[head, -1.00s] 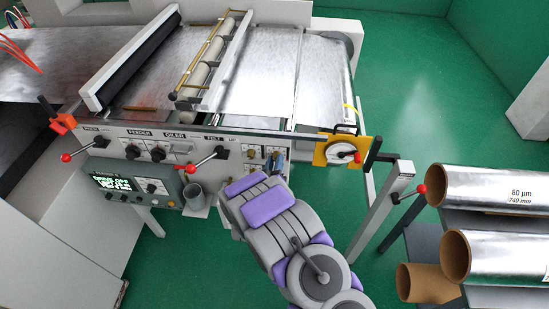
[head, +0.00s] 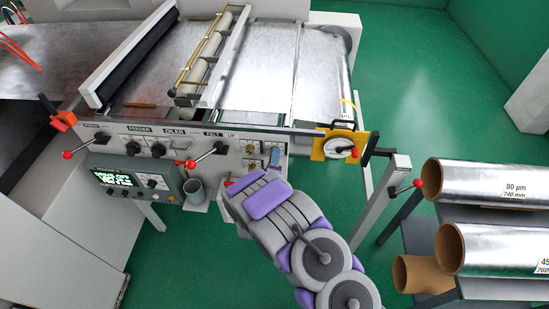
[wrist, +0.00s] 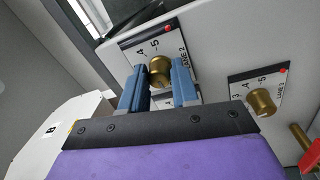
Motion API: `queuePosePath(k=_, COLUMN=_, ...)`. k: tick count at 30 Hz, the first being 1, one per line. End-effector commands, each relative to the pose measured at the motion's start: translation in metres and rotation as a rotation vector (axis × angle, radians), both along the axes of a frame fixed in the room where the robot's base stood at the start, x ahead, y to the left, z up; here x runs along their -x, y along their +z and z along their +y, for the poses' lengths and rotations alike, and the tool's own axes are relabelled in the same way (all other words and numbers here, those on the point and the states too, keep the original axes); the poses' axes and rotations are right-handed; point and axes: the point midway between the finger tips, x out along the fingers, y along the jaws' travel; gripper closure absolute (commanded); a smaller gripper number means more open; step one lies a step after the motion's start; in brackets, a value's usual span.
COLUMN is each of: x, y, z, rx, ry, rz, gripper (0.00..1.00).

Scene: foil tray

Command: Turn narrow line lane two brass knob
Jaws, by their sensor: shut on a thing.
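The lane two brass knob (wrist: 160,70) is on the panel in the wrist view, on a plate marked LANE 2 with the numbers 4 and 5 and a red dot. My gripper (wrist: 157,77) has its two blue fingers on either side of this knob, shut on it. In the head view one blue finger (head: 275,155) shows at the panel's right end, and my arm hides much around it. I cannot tell the knob's exact setting, as the fingers cover part of its scale.
A lane three brass knob (wrist: 261,103) sits to the right in the wrist view, with a red handle (wrist: 309,152) below it. A yellow-plated crank (head: 340,147) and a red-balled lever (head: 418,183) stand right of my arm. Foil rolls (head: 490,182) lie at far right.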

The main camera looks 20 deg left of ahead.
Motion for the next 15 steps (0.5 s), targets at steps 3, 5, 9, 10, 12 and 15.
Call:
queuePosePath(k=3, x=0.0018, y=-0.0028, z=0.0025, rx=0.041, ry=0.008, rz=-0.004, gripper=1.00)
queuePosePath(k=5, x=0.0019, y=-0.0029, z=0.0024, rx=0.056, ry=0.009, rz=-0.008, gripper=1.00)
queuePosePath(k=9, x=0.0020, y=-0.0029, z=0.0024, rx=0.075, ry=0.009, rz=-0.012, gripper=1.00)
queuePosePath(k=10, x=0.0020, y=-0.0030, z=0.0024, rx=0.077, ry=0.009, rz=-0.012, gripper=1.00)
queuePosePath(k=12, x=0.0021, y=-0.0030, z=0.0024, rx=0.081, ry=0.009, rz=-0.013, gripper=1.00)
queuePosePath(k=15, x=0.0021, y=-0.0031, z=0.0025, rx=0.082, ry=0.008, rz=-0.013, gripper=1.00)
